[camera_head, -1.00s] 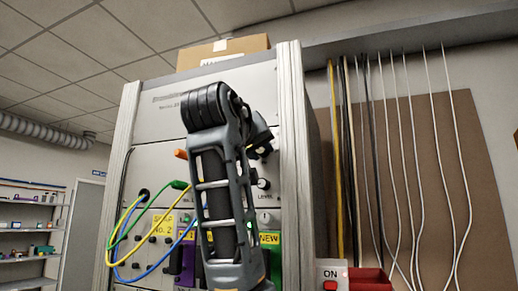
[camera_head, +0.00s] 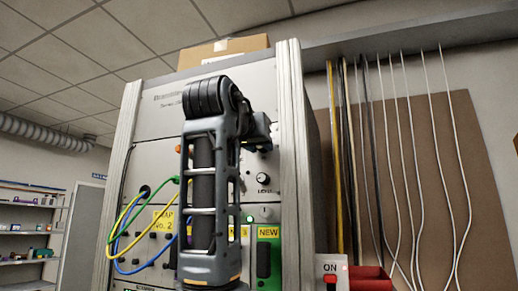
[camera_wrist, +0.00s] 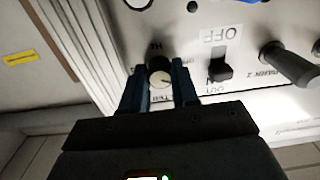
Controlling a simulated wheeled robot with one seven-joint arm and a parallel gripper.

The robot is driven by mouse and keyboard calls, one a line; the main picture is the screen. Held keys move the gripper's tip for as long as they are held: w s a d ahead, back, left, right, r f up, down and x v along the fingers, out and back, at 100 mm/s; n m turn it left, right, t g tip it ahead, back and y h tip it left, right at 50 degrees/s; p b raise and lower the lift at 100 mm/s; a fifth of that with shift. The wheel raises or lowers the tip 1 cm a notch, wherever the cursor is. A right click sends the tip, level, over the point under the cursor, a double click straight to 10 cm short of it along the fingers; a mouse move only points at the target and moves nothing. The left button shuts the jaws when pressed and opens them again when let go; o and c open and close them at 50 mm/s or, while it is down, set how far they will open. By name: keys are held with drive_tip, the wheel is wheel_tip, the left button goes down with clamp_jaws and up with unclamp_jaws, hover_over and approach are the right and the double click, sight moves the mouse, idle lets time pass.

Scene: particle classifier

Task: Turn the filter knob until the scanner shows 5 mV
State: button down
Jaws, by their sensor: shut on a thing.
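In the wrist view the two fingers of my gripper (camera_wrist: 159,84) stand on either side of a small round dark knob (camera_wrist: 160,66). The gripper is shut on this knob, whose face has a light part with a pointer mark. Small lettering beside it is partly hidden and hard to read, so its name is uncertain. In the head view my gripper (camera_head: 258,131) is at the upper right of the tall equipment rack (camera_head: 293,120). My own arm hides the knob there. I cannot make out a scanner reading in either view.
A black switch marked OFF (camera_wrist: 221,71) and a long black handle (camera_wrist: 288,66) lie right of the knob in the wrist view. In the head view, yellow, green and blue cables (camera_head: 125,225) hang at the rack's left. A red ON button box (camera_head: 331,277) stands at lower right.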

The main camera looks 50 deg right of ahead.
drive_tip(key=shift+m+b, duration=0.45)
drive_tip(key=shift+m, duration=1.45)
drive_tip(key=c, duration=1.1)
unclamp_jaws()
drive_tip(key=shift+b+v, duration=1)
drive_tip(key=shift+v, duration=2.95)
